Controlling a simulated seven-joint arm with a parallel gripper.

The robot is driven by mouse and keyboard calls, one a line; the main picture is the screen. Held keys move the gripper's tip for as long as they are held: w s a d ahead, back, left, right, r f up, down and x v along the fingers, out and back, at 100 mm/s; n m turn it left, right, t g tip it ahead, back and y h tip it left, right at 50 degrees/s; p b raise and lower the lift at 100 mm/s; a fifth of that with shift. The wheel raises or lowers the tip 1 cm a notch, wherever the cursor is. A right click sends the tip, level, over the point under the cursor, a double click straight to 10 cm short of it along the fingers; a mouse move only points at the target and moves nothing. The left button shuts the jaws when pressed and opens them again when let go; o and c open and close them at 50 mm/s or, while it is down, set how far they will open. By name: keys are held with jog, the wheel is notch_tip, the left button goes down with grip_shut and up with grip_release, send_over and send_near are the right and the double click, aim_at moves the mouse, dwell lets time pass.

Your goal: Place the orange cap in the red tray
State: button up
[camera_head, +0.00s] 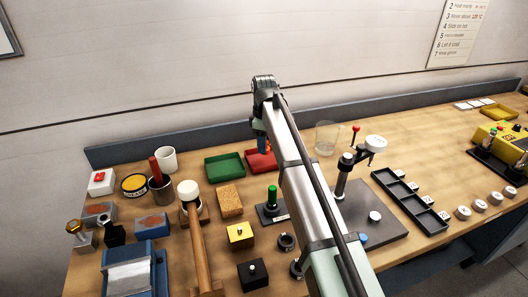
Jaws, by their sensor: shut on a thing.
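The red tray (254,161) lies at the back of the bench, right of the green tray, and my arm covers its right part. My gripper (263,146) points down over the red tray, largely hidden by my own arm. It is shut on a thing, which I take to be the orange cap. The cap itself is not clearly visible, and I see no orange cap elsewhere on the bench. I cannot tell how high the gripper is above the tray floor.
The green tray (224,167) is just left. A glass beaker (327,138) and a lever press (347,170) stand to the right. A blue ledge (190,140) runs behind.

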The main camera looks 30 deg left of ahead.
jog(key=shift+f, duration=1.9)
jog(key=shift+f, duration=0.1)
jog(key=o, duration=1)
notch_tip(320, 180, up, 12)
jog(key=shift+r, duration=0.15)
